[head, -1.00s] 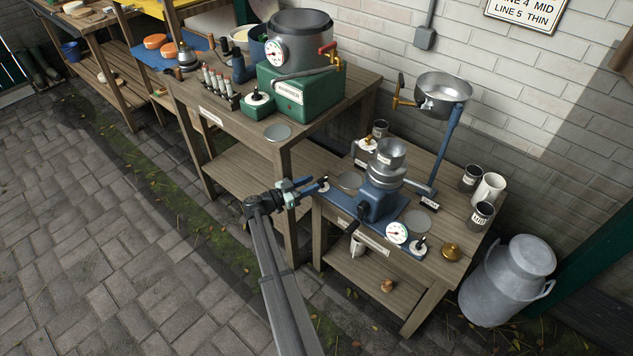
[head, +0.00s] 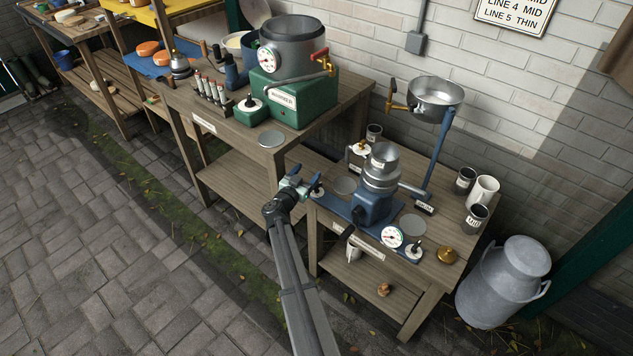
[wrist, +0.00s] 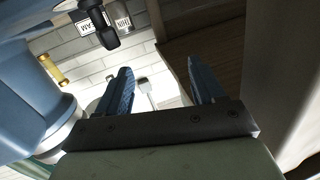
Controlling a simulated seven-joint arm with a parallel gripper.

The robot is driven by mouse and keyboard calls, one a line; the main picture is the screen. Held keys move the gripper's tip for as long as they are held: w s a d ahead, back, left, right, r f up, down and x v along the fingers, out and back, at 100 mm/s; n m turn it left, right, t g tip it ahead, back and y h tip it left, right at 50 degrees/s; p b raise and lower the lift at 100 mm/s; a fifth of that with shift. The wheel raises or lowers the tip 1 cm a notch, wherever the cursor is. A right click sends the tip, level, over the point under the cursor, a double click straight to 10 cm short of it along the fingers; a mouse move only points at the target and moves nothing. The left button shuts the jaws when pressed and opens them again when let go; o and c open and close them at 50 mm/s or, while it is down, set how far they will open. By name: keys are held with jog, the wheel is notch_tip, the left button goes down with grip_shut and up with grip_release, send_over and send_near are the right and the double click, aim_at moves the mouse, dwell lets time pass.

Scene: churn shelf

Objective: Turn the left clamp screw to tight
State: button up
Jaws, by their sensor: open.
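A blue-based machine (head: 374,206) with a metal bowl on top stands on the low wooden table. At the left end of its base is a small pale disc with a dark stem (head: 317,191), which looks like the left clamp screw. A similar knob (head: 414,253) sits at the right end. My gripper (head: 303,187) is at the table's left edge, close beside the left disc; I cannot tell if they touch. In the wrist view my gripper (wrist: 163,86) has two blue fingers apart, with nothing seen between them. The left screw is not clearly visible there.
A taller bench (head: 200,124) with a green-based machine (head: 292,98) stands behind and left of my gripper. A dial (head: 391,237), a brass weight (head: 447,255) and several mugs (head: 484,190) occupy the low table. A milk churn (head: 503,282) stands at right. The paving at left is clear.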

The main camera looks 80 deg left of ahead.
jog(key=n+g, duration=0.1)
jog(key=d+r+n+g+y, duration=0.1)
jog(key=g, duration=0.1)
jog(key=shift+s+r, duration=0.1)
jog(key=shift+r, duration=0.1)
jog(key=s+n+g, duration=0.1)
jog(key=n+g, duration=0.1)
jog(key=g, duration=0.2)
jog(key=n+g+h, duration=0.2)
jog(key=n+h, duration=0.7)
jog(key=h, duration=0.7)
send_near(317, 188)
jog(key=f, duration=0.7)
jog(key=shift+w+a+f, duration=0.1)
jog(key=shift+a, duration=0.15)
